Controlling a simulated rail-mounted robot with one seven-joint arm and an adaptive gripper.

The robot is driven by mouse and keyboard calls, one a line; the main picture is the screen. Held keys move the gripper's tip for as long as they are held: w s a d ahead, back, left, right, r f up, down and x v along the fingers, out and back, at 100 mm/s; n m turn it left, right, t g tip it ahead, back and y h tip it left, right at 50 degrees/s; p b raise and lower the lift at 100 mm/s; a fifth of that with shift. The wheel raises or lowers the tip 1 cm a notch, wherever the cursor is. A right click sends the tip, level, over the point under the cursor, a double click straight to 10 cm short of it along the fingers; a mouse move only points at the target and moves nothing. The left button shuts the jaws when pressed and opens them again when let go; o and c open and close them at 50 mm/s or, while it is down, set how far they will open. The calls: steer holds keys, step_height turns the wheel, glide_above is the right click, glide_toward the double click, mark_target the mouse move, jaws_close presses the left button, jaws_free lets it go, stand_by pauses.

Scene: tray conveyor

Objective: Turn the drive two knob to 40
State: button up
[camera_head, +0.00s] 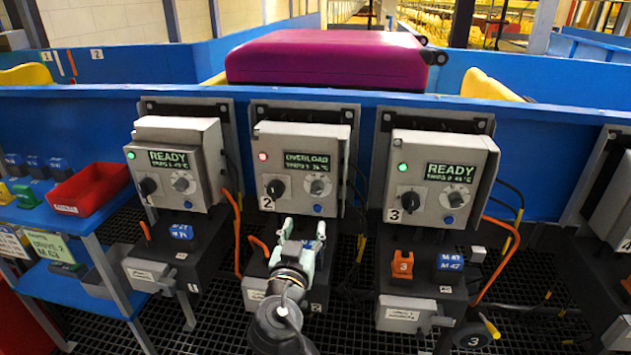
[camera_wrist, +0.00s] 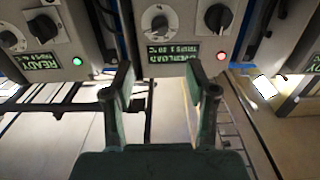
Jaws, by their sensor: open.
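The drive two box (camera_head: 337,165) is the middle grey control box in the head view. Its screen (camera_head: 306,162) reads OVERLOAD, with a red lamp (camera_head: 263,156) beside it. Below are a black knob (camera_head: 275,188) on the left and a silver dial (camera_head: 317,187) on the right; their scale marks are too small to read. My gripper (camera_head: 303,232) is open and empty, just below the box front. In the inverted wrist view, the silver dial (camera_wrist: 158,22) lies beyond and between my open fingers (camera_wrist: 158,88), apart from them. The black knob (camera_wrist: 217,18) is to its right.
Similar boxes stand left (camera_head: 178,155) and right (camera_head: 440,170), both reading READY with green lamps. Orange cables (camera_head: 236,225) hang beside the stands. A red bin (camera_head: 88,188) sits on the left shelf. A purple suitcase (camera_head: 322,58) lies on the conveyor behind.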

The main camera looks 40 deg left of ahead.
mark_target(316, 193)
steer(key=shift+w+a+r+p, duration=0.3)
steer(key=shift+w+p, duration=0.3)
steer(key=shift+p, duration=2)
steer(key=w+p, duration=0.1)
steer(key=p, duration=0.4)
steer(key=shift+a+f, duration=0.1)
steer(key=shift+a, duration=0.05)
steer(key=x, duration=0.7)
steer(key=p+x, duration=0.1)
steer(key=x, duration=0.3)
steer(key=shift+w+a+f, duration=0.2)
steer(key=shift+f, duration=0.1)
steer(key=shift+c, duration=0.4)
jaws_close()
